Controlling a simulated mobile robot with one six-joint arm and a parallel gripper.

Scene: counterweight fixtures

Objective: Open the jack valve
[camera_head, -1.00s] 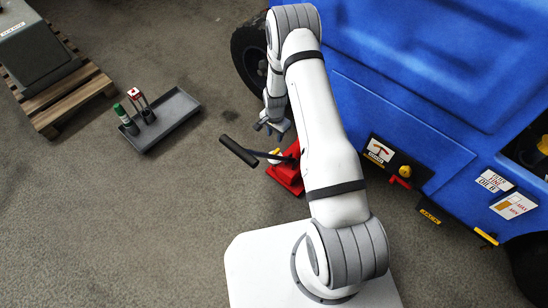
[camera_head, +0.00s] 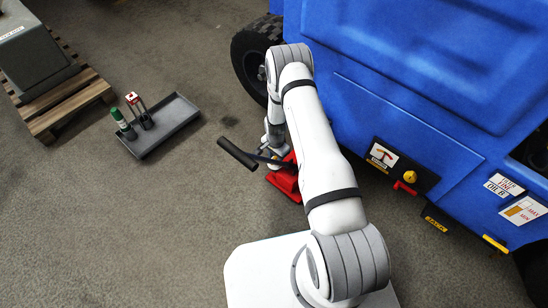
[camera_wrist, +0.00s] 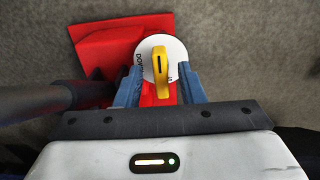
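The red jack (camera_head: 284,184) stands on the floor beside the blue vehicle, and its red body also shows in the wrist view (camera_wrist: 100,48). Its valve is a yellow knob (camera_wrist: 160,68) on a white lettered disc (camera_wrist: 148,50). The knob points roughly up and down in the wrist view. My gripper (camera_wrist: 160,84) is open, with one blue finger on each side of the knob and visible gaps between. In the head view my gripper is down at the jack, and my arm hides part of it. The jack's black handle (camera_head: 238,153) sticks out left.
The blue vehicle (camera_head: 420,80) fills the right, with a wheel (camera_head: 250,60) near the jack. A yellow knob and red lever sit on its side panel (camera_head: 402,168). A grey tray (camera_head: 170,128) with two upright tools and a pallet (camera_head: 70,100) are left. Floor between is clear.

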